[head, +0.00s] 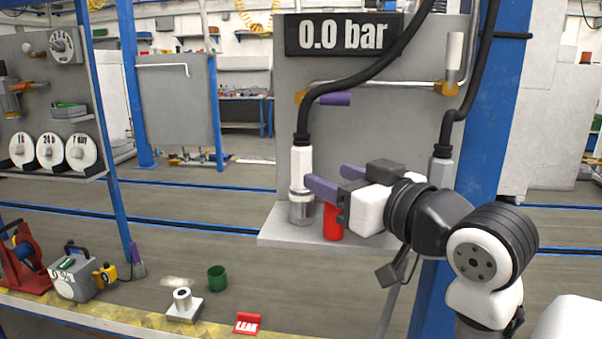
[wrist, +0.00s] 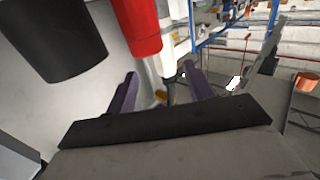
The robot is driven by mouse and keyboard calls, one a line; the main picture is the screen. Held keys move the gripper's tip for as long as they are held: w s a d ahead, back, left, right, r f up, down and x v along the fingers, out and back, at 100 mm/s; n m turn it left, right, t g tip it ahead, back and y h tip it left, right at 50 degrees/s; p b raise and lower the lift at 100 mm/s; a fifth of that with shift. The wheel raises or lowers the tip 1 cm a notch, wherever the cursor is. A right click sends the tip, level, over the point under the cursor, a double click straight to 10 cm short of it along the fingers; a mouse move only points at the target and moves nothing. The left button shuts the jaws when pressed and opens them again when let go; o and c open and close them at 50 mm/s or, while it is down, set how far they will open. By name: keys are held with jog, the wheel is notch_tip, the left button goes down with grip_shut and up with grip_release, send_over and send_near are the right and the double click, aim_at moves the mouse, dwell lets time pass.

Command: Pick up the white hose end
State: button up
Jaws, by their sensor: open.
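The white hose end (head: 301,163) hangs upright from a black hose in the head view, with a clear or metallic lower part at the small shelf. My gripper (head: 335,180) is open and empty just to its right. One purple finger reaches close to the hose end in the picture; whether they touch I cannot tell. The wrist view shows my open fingers (wrist: 158,88) with a pale metallic piece beyond them. I cannot tell whether that piece belongs to the white hose end.
A red cylinder (head: 333,222) stands below my gripper; a red part (wrist: 141,30) and a black cylinder (wrist: 60,40) show in the wrist view. A second hose with a grey end (head: 440,170) hangs behind my arm. The grey shelf (head: 282,235) juts out below.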

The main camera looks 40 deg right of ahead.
aim_at(308, 169)
jog(key=w, duration=0.2)
jog(key=shift+w+d, duration=0.1)
jog(key=shift+w, duration=0.2)
jog(key=w+p, duration=0.2)
jog(key=w, duration=0.2)
jog(key=shift+w, duration=0.6)
grip_shut()
jog(key=shift+r, duration=0.1)
